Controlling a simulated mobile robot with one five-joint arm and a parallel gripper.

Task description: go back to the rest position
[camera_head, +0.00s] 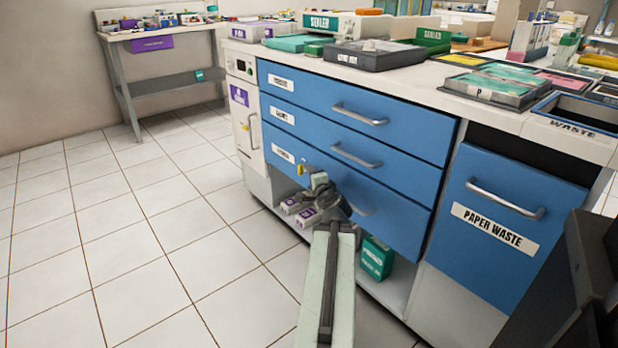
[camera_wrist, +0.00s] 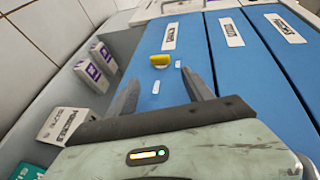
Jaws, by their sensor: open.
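My gripper (camera_head: 312,178) is in front of the lowest blue drawer of the cabinet, at the end of my outstretched arm. In the wrist view my gripper (camera_wrist: 163,88) has its two dark fingers apart, with nothing between them. A small yellow piece (camera_wrist: 160,61) shows against the lowest drawer front, just beyond the fingertips; it also shows in the head view (camera_head: 300,169). I cannot tell whether it is fixed to the drawer. The lowest drawer (camera_head: 400,222) looks shut, and my arm partly hides its front. No rest position is marked in either view.
Purple-and-white boxes (camera_head: 306,216) and a green box (camera_head: 376,258) stand on the open shelf below the drawers. The paper waste bin front (camera_head: 497,250) is at the right. The worktop (camera_head: 455,100) above is crowded. Tiled floor (camera_head: 110,240) at the left is clear.

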